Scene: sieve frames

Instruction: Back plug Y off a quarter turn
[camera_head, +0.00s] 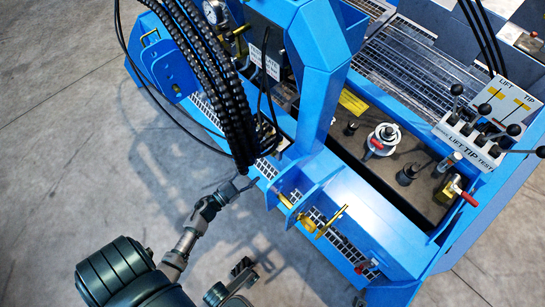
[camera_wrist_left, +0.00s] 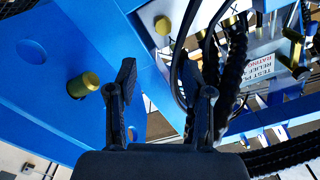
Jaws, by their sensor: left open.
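I cannot pick out a plug marked Y in either view. My left gripper (camera_head: 246,184) is open and empty beside the blue machine, just left of a blue bracket with brass pins (camera_head: 284,199). In the left wrist view its two dark fingers (camera_wrist_left: 166,84) stand apart. A short yellow-green cylinder (camera_wrist_left: 84,85) sticks out of blue metal left of the left finger, apart from the gap. A second yellow end (camera_wrist_left: 162,25) shows higher up. My right gripper does not show clearly.
Thick black hoses (camera_head: 228,90) hang close to my left gripper, and cross behind its right finger in the wrist view. A white relief-rating label (camera_wrist_left: 262,68) sits beyond them. A lever panel (camera_head: 485,115) is at far right. Open grey floor lies at left.

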